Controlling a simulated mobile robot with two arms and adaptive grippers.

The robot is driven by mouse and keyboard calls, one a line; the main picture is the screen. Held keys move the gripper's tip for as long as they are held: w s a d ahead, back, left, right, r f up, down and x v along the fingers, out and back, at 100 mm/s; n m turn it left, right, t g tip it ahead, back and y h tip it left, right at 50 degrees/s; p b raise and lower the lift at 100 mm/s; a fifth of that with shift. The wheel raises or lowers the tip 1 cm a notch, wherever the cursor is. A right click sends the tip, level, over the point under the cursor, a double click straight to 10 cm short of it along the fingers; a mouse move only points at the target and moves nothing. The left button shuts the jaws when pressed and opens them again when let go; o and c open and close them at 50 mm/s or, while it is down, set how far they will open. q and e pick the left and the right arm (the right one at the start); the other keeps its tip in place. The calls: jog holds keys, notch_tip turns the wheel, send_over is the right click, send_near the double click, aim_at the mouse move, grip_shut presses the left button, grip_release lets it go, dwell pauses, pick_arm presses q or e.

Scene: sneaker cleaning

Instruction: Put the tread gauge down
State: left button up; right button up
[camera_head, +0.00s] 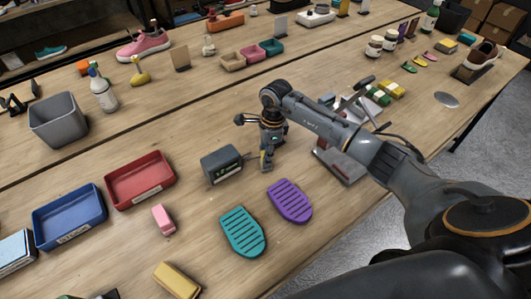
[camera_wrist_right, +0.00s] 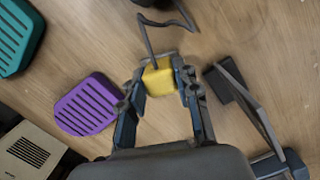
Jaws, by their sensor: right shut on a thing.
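My right gripper (camera_head: 266,158) is above the wooden table, pointing down, beside a dark grey meter box (camera_head: 221,163) with a small display. In the right wrist view my right gripper (camera_wrist_right: 159,78) is shut on a yellow block (camera_wrist_right: 158,77), which a dark cable joins. I take this yellow block to be the tread gauge's probe and the grey box its body. The block is close to the table top; whether it touches cannot be told. My left gripper is not clearly in view.
Teal (camera_head: 242,232) and purple (camera_head: 290,201) ribbed pads lie in front. The purple pad also shows in the right wrist view (camera_wrist_right: 88,104). Red (camera_head: 140,180) and blue (camera_head: 68,217) trays stand left. A grey stand (camera_head: 340,165) is right. Bare wood lies behind the meter.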

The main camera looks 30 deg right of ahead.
jog(key=o, duration=1)
jog(key=shift+r+p, duration=0.15)
jog(key=shift+p, duration=0.15)
jog(key=shift+r, duration=0.25)
jog(key=r+b, duration=0.1)
jog(key=r, duration=0.2)
jog(key=d+r+b, duration=0.1)
jog(key=r, duration=0.3)
jog(key=r+b, duration=0.1)
jog(key=r, duration=0.3)
jog(key=shift+s+d+r+b, duration=0.2)
jog(key=shift+s+d+b, duration=0.05)
jog(key=shift+b, duration=0.15)
jog(key=shift+f, duration=0.1)
